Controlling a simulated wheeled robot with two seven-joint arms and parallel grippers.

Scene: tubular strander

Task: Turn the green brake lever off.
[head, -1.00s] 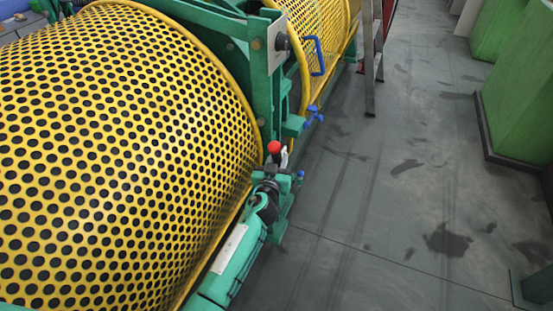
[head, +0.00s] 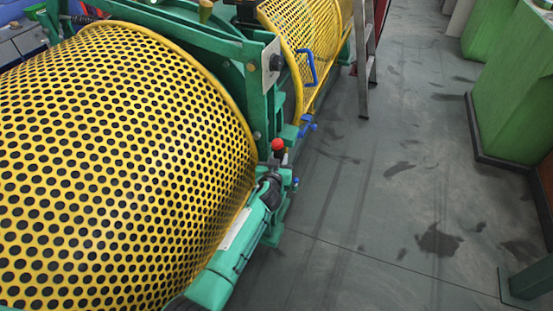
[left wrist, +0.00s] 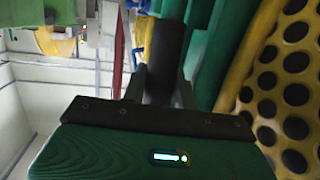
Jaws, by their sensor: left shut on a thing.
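A lever (head: 279,155) with a red ball knob (head: 277,145) stands at the near side of the green machine frame, right of the perforated yellow drum; I take it for the brake lever. My left arm comes up from the bottom in the head view, and my left gripper (head: 274,170) is at the lever, just below the red knob. In the left wrist view, my gripper (left wrist: 162,85) is shut on a dark upright cylindrical grip (left wrist: 165,50) between its fingers. The lever's base is mostly hidden by my arm. My right gripper is not in view.
The yellow drum guard (head: 120,160) lies close on the left of my arm. A green frame post (head: 262,90), a blue handle (head: 308,68) and a blue star knob (head: 307,125) are beyond. A ladder (head: 363,80) stands farther off. The grey floor (head: 370,210) at right is clear.

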